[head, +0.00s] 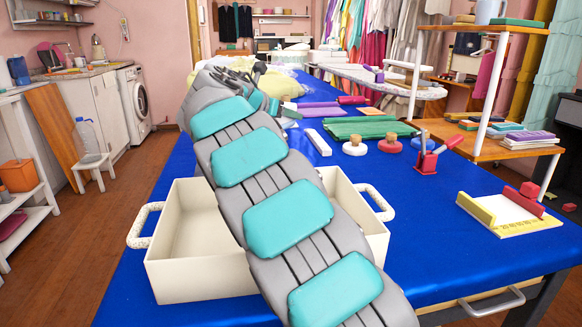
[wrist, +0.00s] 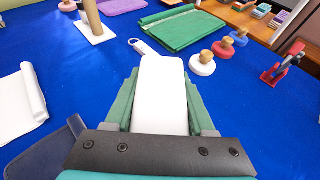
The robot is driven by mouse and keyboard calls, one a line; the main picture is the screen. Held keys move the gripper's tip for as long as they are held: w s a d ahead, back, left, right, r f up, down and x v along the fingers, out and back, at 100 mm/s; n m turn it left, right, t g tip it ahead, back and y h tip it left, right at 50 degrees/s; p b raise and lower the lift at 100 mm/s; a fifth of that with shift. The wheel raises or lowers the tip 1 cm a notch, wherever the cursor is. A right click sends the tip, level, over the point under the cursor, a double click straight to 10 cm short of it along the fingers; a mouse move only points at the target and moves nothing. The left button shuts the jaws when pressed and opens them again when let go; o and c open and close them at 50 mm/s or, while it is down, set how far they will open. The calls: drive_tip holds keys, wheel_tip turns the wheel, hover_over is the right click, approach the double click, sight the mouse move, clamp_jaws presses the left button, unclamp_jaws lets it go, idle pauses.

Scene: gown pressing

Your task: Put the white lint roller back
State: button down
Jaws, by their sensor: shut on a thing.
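The white lint roller (wrist: 162,98) is between the green fingers of my gripper (wrist: 161,80) in the wrist view. It is a long white block, with a small white looped end showing beyond its far left corner. My gripper is shut on it. The blue table lies beneath; I cannot tell whether the roller touches it. In the head view a white bar (head: 319,143), seemingly the same roller, shows just right of my arm. My gripper is mostly hidden there behind my arm.
A cream crate (head: 158,250) with rope handles stands at the near edge, partly behind my arm. Stamps (head: 355,147), a green folder (head: 350,130) and a red press (head: 428,160) lie right of the roller. A white sheet roll (wrist: 35,92) is at left.

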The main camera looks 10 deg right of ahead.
drive_tip(key=shift+d, duration=0.95)
drive_tip(key=shift+d+f, duration=0.15)
drive_tip(key=shift+d, duration=0.2)
drive_tip(key=shift+f+b, duration=0.55)
drive_tip(key=shift+f, duration=4.25)
drive_tip(key=shift+f, duration=0.1)
drive_tip(key=shift+c, duration=1.2)
unclamp_jaws()
drive_tip(key=v, duration=1.2)
drive_tip(key=shift+a, duration=0.1)
drive_tip(key=shift+w+a, duration=0.1)
